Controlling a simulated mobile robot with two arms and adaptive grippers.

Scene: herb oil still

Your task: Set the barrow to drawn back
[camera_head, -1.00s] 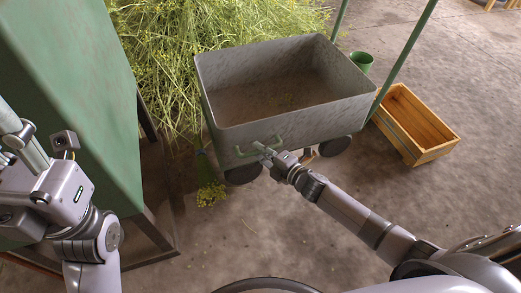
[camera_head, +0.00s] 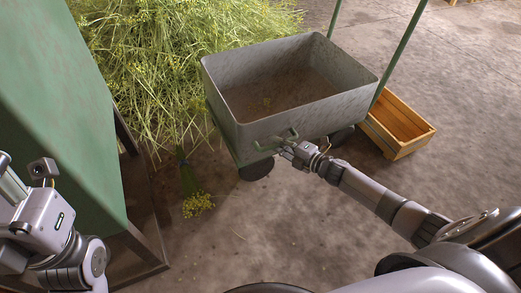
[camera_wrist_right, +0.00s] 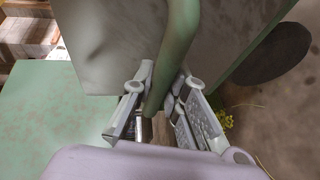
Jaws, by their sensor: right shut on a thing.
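The barrow (camera_head: 310,112) is a grey metal tub on dark wheels with green parts, standing upright on the floor in the middle of the head view. A green bar handle (camera_head: 268,146) sits on its near wall. My right gripper (camera_head: 286,147) is shut on this handle. In the right wrist view the green handle (camera_wrist_right: 181,40) passes between the fingers of the right gripper (camera_wrist_right: 164,88), close to the grey tub wall (camera_wrist_right: 105,40). The tub looks empty except for small scraps. My left gripper (camera_head: 30,225) is at the left edge, away from the barrow; its fingers do not show clearly.
A large heap of yellow-flowered herbs (camera_head: 165,60) lies behind and left of the barrow. A tied bundle (camera_head: 190,185) lies on the floor nearer me. A green cabinet (camera_head: 60,120) stands at left. A wooden crate (camera_head: 405,145) is close at right.

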